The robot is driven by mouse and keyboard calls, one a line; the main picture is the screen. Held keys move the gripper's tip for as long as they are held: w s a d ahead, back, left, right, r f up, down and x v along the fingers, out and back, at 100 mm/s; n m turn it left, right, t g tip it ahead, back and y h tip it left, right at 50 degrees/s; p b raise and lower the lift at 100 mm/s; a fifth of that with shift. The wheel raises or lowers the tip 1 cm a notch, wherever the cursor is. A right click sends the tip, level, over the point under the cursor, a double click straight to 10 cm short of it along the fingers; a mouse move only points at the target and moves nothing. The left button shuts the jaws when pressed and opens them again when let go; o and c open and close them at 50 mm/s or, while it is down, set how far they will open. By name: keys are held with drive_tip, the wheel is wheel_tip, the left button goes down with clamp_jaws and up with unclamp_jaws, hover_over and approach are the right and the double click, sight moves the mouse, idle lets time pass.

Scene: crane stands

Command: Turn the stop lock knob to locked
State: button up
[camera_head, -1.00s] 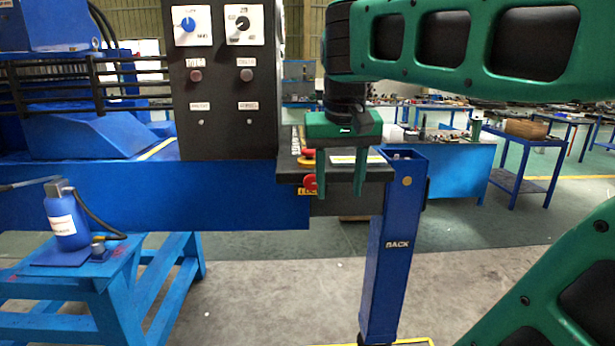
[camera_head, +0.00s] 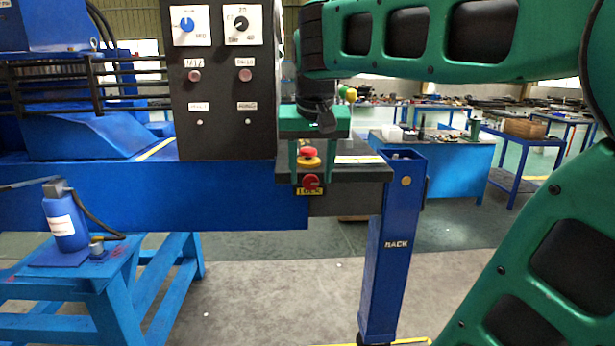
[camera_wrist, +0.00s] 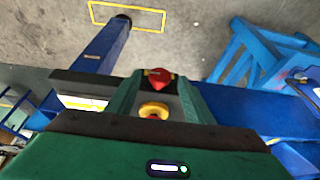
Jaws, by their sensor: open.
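The red stop lock knob (camera_head: 311,182) is on the front face of the small dark shelf, above a yellow LOCK label (camera_head: 309,192). My gripper (camera_wrist: 159,82) is open, pointing down, over the shelf. In the wrist view the red knob (camera_wrist: 160,75) shows between the two fingertips, with no clear contact. A red stop button on a yellow base (camera_head: 309,157) sits on the shelf top behind the knob, and its yellow ring (camera_wrist: 153,110) also lies between the fingers in the wrist view. The knob's exact turn angle is too small to tell.
A black control panel (camera_head: 222,125) with a blue and a black dial stands left of my gripper. A blue post (camera_head: 390,250) marked BACK or RACK stands right of the shelf. A blue bottle jack (camera_head: 66,218) is at lower left. The floor in front is clear.

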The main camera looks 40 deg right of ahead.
drive_tip(key=shift+w+d+f, duration=0.15)
drive_tip(key=shift+w+f, duration=0.05)
drive_tip(key=shift+f, duration=0.45)
drive_tip(key=c, duration=1)
drive_tip(key=shift+d, duration=0.1)
